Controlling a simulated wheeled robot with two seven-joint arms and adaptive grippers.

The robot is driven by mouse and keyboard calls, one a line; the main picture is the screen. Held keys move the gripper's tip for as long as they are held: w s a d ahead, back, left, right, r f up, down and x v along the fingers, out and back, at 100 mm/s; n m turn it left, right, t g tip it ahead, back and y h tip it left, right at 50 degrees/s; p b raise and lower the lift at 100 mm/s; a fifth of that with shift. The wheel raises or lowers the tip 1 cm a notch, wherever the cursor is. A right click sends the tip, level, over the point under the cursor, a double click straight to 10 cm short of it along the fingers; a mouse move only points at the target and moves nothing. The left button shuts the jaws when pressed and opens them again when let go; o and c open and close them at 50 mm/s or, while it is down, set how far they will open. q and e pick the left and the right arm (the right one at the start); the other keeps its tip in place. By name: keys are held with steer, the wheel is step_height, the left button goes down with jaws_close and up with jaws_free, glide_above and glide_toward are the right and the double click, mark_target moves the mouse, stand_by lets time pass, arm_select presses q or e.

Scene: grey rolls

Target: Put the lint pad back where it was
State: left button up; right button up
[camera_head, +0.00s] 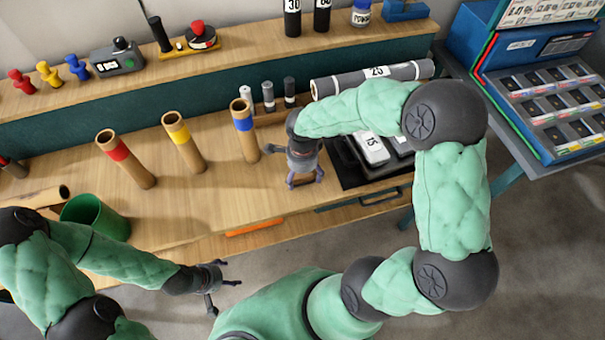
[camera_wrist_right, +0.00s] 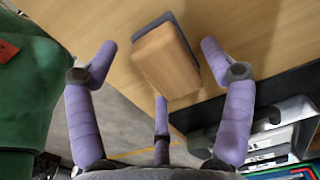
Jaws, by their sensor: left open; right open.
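The lint pad seems to be the wooden block with a grey layer along one edge (camera_wrist_right: 165,62). It lies on the wooden bench, near the bench's front edge, in the right wrist view. My right gripper (camera_head: 302,172) is open above the bench, its fingers spread around the block and apart from it; it also shows in the right wrist view (camera_wrist_right: 158,74). In the head view the gripper hides most of the block. My left gripper (camera_head: 222,287) is open and empty, in front of the bench over the floor.
Upright tubes with red (camera_head: 125,158), yellow (camera_head: 184,142) and blue bands (camera_head: 244,130) stand left of the right gripper. A black tray (camera_head: 347,172) lies to its right, a grey roll (camera_head: 330,86) behind. A green bin (camera_head: 95,215) stands at left.

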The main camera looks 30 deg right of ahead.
step_height(320, 180, up, 12)
steer(key=p, duration=0.3)
